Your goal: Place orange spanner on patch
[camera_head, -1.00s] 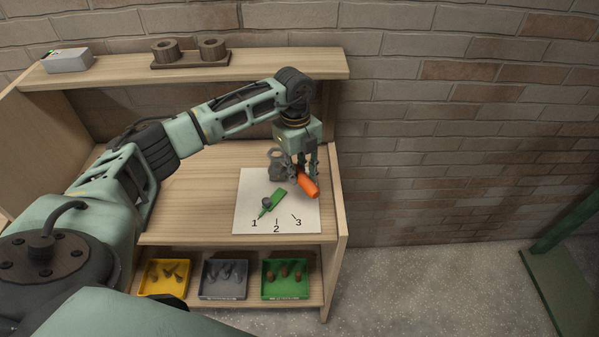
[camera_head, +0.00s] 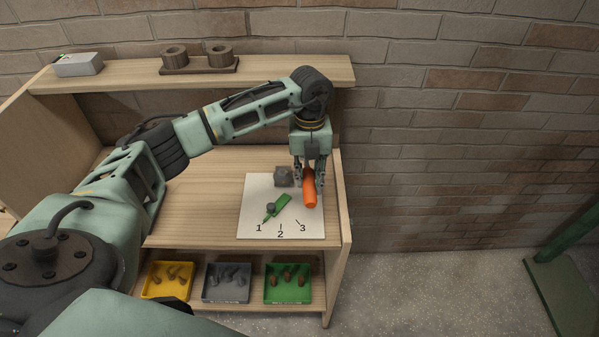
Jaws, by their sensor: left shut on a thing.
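The orange spanner (camera_head: 309,192) is in my left gripper (camera_head: 310,177), over the upper right part of the white patch (camera_head: 258,190). The gripper is shut on it, and its orange handle points toward the front of the bench. I cannot tell whether the handle touches the patch. A grey piece (camera_head: 283,176) shows just left of the fingers; I cannot tell if it is part of the spanner. The patch carries short marks numbered 1, 2 and 3. A green spanner (camera_head: 281,206) lies slantwise on it, its tip near mark 1. My right gripper is out of view.
Yellow (camera_head: 150,296), grey (camera_head: 208,298) and green (camera_head: 268,299) trays with small parts stand on the lower shelf. The upper shelf (camera_head: 290,73) behind my arm holds a grey box (camera_head: 78,65) and a dark holder (camera_head: 200,68). The bench left of the patch is clear.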

